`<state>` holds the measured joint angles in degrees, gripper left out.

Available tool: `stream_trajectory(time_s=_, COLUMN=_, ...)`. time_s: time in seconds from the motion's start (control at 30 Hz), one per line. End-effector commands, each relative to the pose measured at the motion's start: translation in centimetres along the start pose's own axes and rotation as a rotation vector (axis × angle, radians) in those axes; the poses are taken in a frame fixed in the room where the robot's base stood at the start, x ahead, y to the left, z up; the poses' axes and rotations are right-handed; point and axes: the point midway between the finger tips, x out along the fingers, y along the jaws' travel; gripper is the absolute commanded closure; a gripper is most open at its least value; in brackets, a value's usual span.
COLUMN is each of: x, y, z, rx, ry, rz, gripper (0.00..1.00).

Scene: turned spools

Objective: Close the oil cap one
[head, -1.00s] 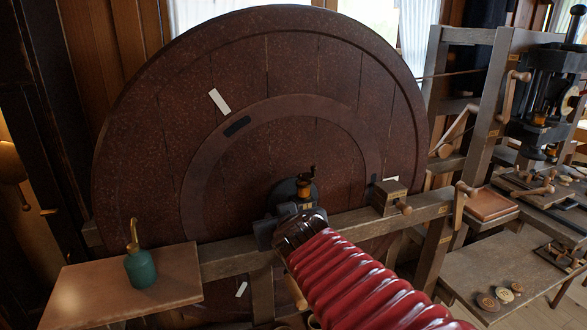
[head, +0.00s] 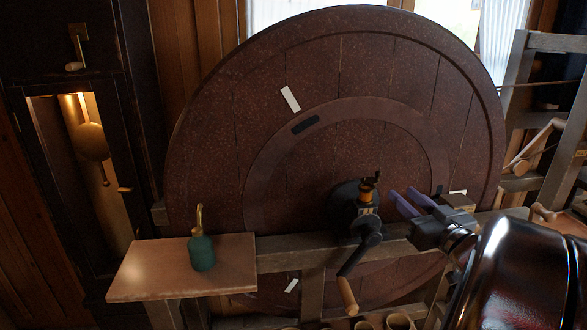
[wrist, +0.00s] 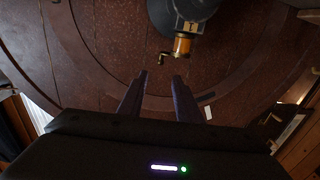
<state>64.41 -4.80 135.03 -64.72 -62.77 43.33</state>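The amber oil cup (head: 367,194) stands on the dark round bearing housing (head: 343,208) in front of the big wheel. A small dark piece, likely its cap (head: 374,178), sits above the cup's rim; it looks raised. In the wrist view the amber cup (wrist: 182,46) hangs below a plate marked with a single stroke (wrist: 187,27). A small bent piece (wrist: 165,58) juts from the cup's lower left. My gripper (head: 409,201) is open and empty, right of the cup in the head view. Its two fingers also show in the wrist view (wrist: 160,77), apart from the cup.
The large red-brown wheel (head: 225,130) fills the back. A crank with a wooden handle (head: 347,297) hangs below the bearing. A green oil can (head: 201,252) stands on a wooden shelf (head: 130,275) at left.

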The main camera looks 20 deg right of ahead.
Motion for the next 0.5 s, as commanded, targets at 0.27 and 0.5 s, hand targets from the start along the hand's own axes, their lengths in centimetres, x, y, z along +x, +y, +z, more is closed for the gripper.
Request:
stream_trajectory(time_s=0.27, x=-0.19, y=-0.01, z=0.04, rx=0.006, ry=0.006, rz=-0.016, gripper=0.69)
stream_trajectory(time_s=0.5, x=0.16, y=-0.12, z=0.05, rx=0.006, ry=0.006, rz=-0.018, gripper=0.69)
